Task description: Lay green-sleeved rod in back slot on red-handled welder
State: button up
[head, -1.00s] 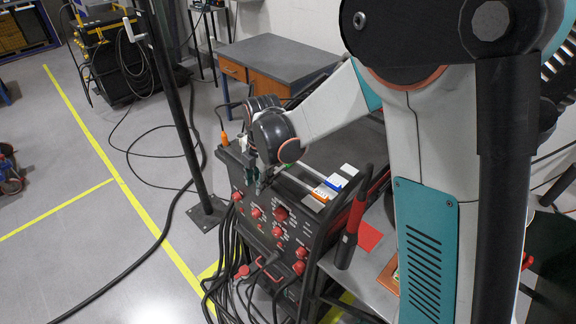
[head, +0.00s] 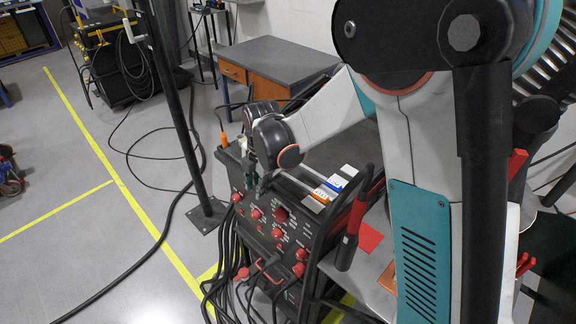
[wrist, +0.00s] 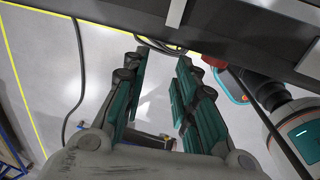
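The welder (head: 268,220) is a dark box with red knobs and a red handle (head: 357,212) at its right side. On its top, a rod with an orange sleeve (head: 319,196) and a rod with a blue sleeve (head: 333,186) lie side by side beside white labels. I cannot make out a green-sleeved rod. A further pale label (head: 348,171) sits behind the blue sleeve. My gripper (head: 252,178) is above the welder's front left top edge. In the wrist view my gripper (wrist: 158,100) is open, with bare floor between its teal pads and no rod visible there.
A black pole (head: 186,110) on a floor plate stands left of the welder. Black cables (head: 222,265) hang down its front. A grey-topped cabinet (head: 268,57) stands behind. A red patch (head: 370,238) lies on the grey surface at right. The floor at left is mostly clear.

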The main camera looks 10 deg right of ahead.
jog(key=shift+c, duration=0.6)
grip_shut()
jog(key=shift+r, duration=0.2)
